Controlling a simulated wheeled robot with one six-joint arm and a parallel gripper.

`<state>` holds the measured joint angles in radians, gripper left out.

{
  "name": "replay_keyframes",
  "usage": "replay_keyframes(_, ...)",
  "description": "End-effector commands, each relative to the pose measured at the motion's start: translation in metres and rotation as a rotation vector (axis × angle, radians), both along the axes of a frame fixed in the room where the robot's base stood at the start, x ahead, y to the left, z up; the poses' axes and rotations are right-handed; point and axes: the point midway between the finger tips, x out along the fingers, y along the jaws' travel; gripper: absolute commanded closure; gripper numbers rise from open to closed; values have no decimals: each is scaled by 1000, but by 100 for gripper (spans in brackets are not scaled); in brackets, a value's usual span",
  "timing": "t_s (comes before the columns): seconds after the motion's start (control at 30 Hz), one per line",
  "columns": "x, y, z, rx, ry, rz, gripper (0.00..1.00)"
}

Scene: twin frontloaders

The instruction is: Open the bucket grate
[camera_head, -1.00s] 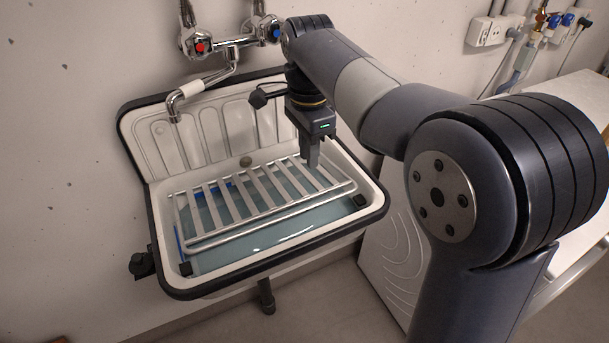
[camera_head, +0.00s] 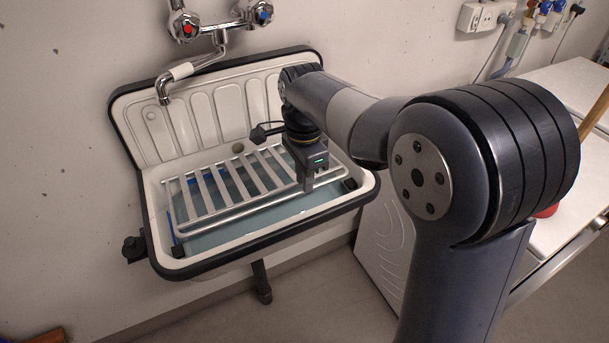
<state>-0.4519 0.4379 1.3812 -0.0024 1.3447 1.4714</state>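The bucket grate (camera_head: 236,212), a light metal frame with several slats, lies flat across the basin of the white, black-rimmed sink (camera_head: 200,258). My gripper (camera_head: 307,187) points down at the right part of the grate, by its front rail. The fingers overlap the rail in this view. I cannot tell whether they touch it or how far apart they are. My gripper and arm hide the grate's right back part.
Bluish water lies under the grate. A wall tap (camera_head: 177,78) with a spout hangs above the sink's back left. A white machine (camera_head: 385,252) stands right of the sink, with a white worktop (camera_head: 572,95) farther right.

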Motion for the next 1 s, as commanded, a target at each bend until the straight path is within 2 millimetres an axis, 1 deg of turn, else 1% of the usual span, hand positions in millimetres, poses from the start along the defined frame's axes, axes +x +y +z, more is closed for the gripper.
replay_keyframes(0.03, 0, 0, 0, 0, 0, 0, 83)
replay_keyframes(0.23, 0, 0, 0, 0, 0, 0, 99)
replay_keyframes(0.27, 0, 0, 0, 0, 0, 0, 100)
replay_keyframes(1.0, 0, 0, 0, 0, 0, 0, 100)
